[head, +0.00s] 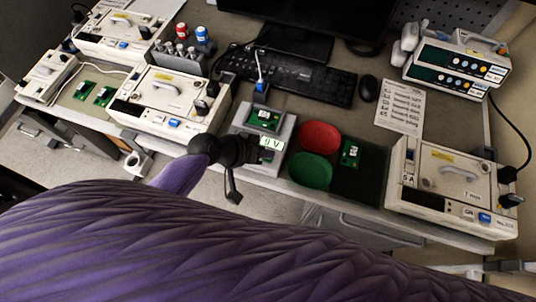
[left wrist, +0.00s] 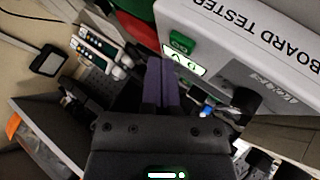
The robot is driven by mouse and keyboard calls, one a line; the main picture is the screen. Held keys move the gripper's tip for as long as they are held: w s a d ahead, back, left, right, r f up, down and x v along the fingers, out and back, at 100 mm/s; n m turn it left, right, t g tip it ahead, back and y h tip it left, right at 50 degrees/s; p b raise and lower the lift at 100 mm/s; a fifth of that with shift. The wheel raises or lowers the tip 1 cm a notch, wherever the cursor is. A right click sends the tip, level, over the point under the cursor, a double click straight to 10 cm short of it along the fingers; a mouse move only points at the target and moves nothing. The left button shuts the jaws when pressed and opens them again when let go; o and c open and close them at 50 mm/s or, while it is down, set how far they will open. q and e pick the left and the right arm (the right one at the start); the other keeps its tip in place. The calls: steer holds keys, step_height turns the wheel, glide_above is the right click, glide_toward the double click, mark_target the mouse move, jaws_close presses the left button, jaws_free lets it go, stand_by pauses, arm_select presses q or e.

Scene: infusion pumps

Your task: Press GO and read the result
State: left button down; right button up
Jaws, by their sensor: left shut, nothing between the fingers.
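The grey board tester (head: 245,124) stands at the front middle of the bench, with a green circuit board (head: 264,117) on top. Its lit display (head: 271,143) seems to read 9 V; the figure is small. In the left wrist view the tester (left wrist: 235,30) appears upside down, with a green button (left wrist: 181,42), probably GO, beside the display (left wrist: 183,62). My left gripper (head: 258,150) is at the tester's front, by the display. Its fingers (left wrist: 160,66) are shut and empty, close to the button; contact cannot be told. My right gripper is out of view.
Pumps (head: 172,98) (head: 455,185) stand either side. A keyboard (head: 300,78) and printed sheet (head: 400,106) lie behind.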

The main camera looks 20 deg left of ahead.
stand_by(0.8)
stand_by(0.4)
arm_select(q)
steer(key=shift+f+b, duration=0.4)
steer(key=shift+f, duration=0.05)
steer(key=shift+f, duration=0.25)
stand_by(0.3)
steer(key=shift+f+b, duration=0.15)
steer(key=shift+b, duration=0.2)
steer(key=shift+r+p, duration=0.85)
steer(key=shift+p, duration=0.05)
